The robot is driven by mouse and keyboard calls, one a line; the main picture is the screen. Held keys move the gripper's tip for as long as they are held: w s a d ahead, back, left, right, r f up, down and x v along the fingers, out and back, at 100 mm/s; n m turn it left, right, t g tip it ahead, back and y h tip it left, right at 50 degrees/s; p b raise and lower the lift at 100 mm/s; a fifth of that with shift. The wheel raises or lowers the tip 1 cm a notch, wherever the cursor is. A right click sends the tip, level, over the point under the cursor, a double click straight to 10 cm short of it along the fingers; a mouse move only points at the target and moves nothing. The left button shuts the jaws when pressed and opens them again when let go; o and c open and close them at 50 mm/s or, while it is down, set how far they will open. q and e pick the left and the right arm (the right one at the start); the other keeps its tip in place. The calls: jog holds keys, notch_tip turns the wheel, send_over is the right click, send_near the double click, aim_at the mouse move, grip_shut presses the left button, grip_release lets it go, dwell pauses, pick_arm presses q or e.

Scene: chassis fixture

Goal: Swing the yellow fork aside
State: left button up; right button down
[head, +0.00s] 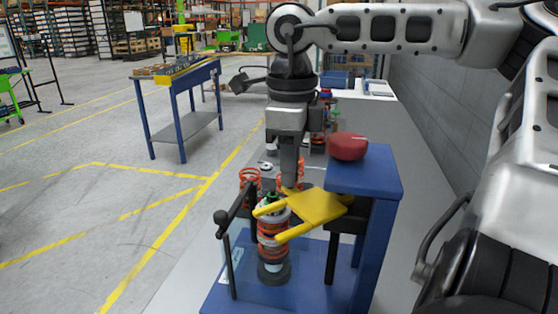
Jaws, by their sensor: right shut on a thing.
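The yellow fork (318,207) lies roughly level beside the blue fixture post, its two prongs pointing left around the spring strut (271,235). The strut stands upright on the blue base, with orange coils and a dark foot. My right gripper (290,186) reaches down from above, its fingers shut at the fork's back edge, on a small yellow part there. The exact contact is partly hidden by the fingers. My left gripper is not in view.
A blue post with a flat top (375,178) stands right of the fork, with a dark red rounded object (347,147) on it. A black lever (224,222) stands left of the strut. More orange springs (250,178) stand behind. Open floor lies left.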

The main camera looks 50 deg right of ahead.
aim_at(297, 208)
jog(key=a+n, duration=0.1)
jog(key=n, duration=0.1)
jog(key=s+a+n, duration=0.1)
jog(key=shift+s+n, duration=0.3)
jog(key=shift+n, duration=0.1)
jog(key=shift+s+a+n+b, duration=0.15)
jog(key=shift+s+a+n, duration=0.25)
jog(key=shift+s+n, duration=0.45)
jog(key=shift+s+a+n+b, duration=0.15)
jog(key=shift+s+a+n, duration=0.3)
jog(key=shift+n, duration=0.8)
jog(key=c, duration=1.5)
grip_release()
jog(key=shift+r, duration=0.1)
notch_tip(297, 208, up, 16)
jog(key=shift+f+p, duration=0.1)
jog(key=shift+p, duration=0.45)
jog(key=shift+s, duration=0.1)
